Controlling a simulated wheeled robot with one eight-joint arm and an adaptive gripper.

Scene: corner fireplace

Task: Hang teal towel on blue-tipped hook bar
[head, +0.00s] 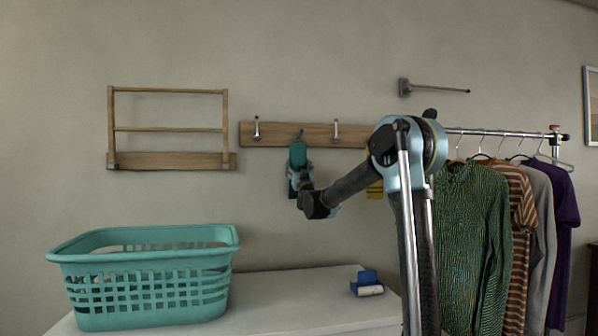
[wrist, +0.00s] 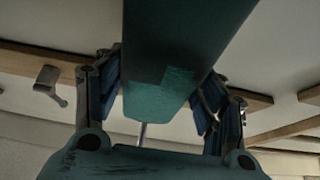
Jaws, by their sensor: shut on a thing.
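The teal towel (head: 297,156) hangs in front of the wooden hook rail (head: 288,141) on the wall; it is folded narrow. The blue-tipped hook (head: 299,133) shows at the towel's top edge. Whether the towel is around the hook or only in front of it, I cannot tell. My gripper (head: 304,180) is at the towel's lower part. In the wrist view the towel (wrist: 160,60) fills the space between the two fingers of my gripper (wrist: 163,90), shut on it. The towel hides the middle of the rail there.
Plain metal hooks stand left (head: 257,128) and right (head: 335,130) on the rail. A yellow item (head: 375,189) is partly behind my arm. A wooden rack (head: 170,160) is at left. A teal basket (head: 145,285) and blue object (head: 367,284) sit on the white top (head: 285,300). Clothes (head: 470,235) hang right.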

